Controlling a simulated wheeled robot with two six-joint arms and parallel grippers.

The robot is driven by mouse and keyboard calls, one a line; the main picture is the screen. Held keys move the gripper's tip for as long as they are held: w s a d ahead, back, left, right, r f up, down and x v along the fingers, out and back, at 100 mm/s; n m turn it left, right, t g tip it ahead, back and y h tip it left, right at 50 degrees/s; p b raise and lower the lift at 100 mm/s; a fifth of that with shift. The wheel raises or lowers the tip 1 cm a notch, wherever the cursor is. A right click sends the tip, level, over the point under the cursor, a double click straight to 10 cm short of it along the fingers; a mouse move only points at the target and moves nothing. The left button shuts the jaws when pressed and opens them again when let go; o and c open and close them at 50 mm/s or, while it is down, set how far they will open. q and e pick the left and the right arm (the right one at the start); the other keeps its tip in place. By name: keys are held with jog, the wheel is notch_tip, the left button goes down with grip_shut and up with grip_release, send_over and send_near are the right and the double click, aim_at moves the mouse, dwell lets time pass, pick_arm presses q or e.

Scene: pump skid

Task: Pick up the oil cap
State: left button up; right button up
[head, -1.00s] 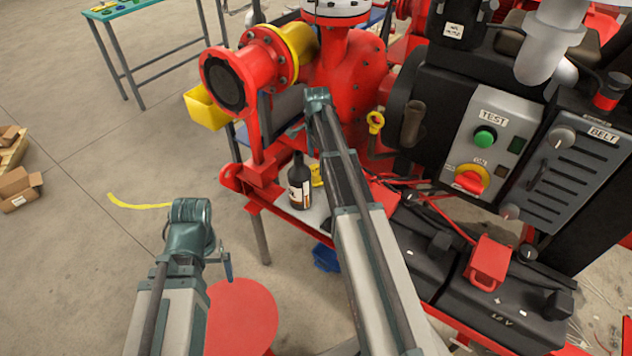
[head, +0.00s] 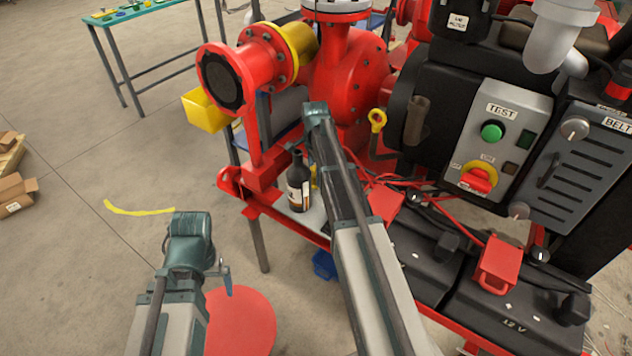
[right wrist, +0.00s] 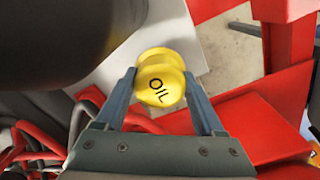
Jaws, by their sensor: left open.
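The oil cap (right wrist: 160,82) is yellow and round with OIL in black on its face, in the right wrist view. The two fingers of my right gripper (right wrist: 160,88) stand on either side of it, their tips very close to its edges; I cannot tell whether they press on it. In the head view a yellow sliver (head: 314,176) beside the dark bottle may be the cap; my right arm covers the rest and the right gripper. My left gripper (head: 224,278) is open and empty, low at the left, away from the skid.
A dark bottle (head: 298,183) stands on the skid's shelf close to my right arm. Red pump flanges (head: 238,80), a control box (head: 496,137) and black batteries (head: 430,262) crowd around.

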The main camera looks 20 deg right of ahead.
aim_at(315, 171)
jog(key=c, duration=0.9)
jog(key=shift+r, duration=0.15)
jog(key=shift+c, duration=0.2)
notch_tip(315, 171, up, 10)
jog(key=p, duration=1)
jog(key=shift+f, duration=0.2)
